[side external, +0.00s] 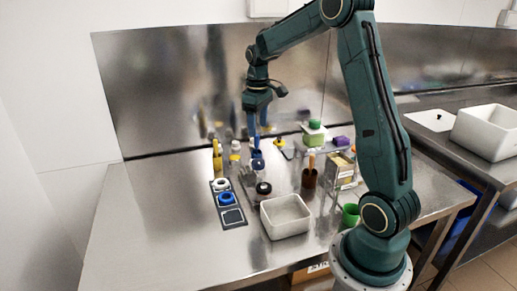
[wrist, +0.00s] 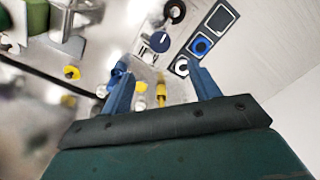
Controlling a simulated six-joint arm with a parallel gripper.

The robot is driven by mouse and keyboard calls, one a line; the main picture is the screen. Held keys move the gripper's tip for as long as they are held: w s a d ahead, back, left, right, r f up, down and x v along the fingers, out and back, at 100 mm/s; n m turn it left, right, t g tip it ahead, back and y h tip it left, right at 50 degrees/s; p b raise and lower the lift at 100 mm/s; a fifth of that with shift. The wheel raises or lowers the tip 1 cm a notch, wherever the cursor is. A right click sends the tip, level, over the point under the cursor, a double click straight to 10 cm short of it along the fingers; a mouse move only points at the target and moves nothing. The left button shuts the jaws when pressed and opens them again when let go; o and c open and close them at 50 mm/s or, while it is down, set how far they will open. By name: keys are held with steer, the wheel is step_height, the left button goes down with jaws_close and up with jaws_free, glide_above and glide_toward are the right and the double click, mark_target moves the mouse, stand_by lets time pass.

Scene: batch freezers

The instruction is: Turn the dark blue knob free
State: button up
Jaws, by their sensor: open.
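The dark blue knob (wrist: 160,42) shows in the wrist view as a round disc with a pale pointer line, mounted on a light plate. It lies beyond and between my two blue fingers, and neither finger touches it. In the side view my gripper (side external: 257,142) points down above the back part of the steel table. A separate blue object (wrist: 118,70) appears close to my left fingertip; whether they touch I cannot tell.
A black round part (wrist: 175,11) sits beside the knob. A dark panel (side external: 234,216) with a white ring and a blue ring lies nearby. A yellow bottle (side external: 217,155) and a white-and-yellow bottle (side external: 235,150) stand behind. A white bin (side external: 286,217) stands in front; the table's left side is clear.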

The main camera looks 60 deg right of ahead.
mark_target(258, 161)
step_height(258, 161, down, 13)
steer(key=shift+r, duration=0.1)
stand_by(0.5)
steer(key=c, duration=1)
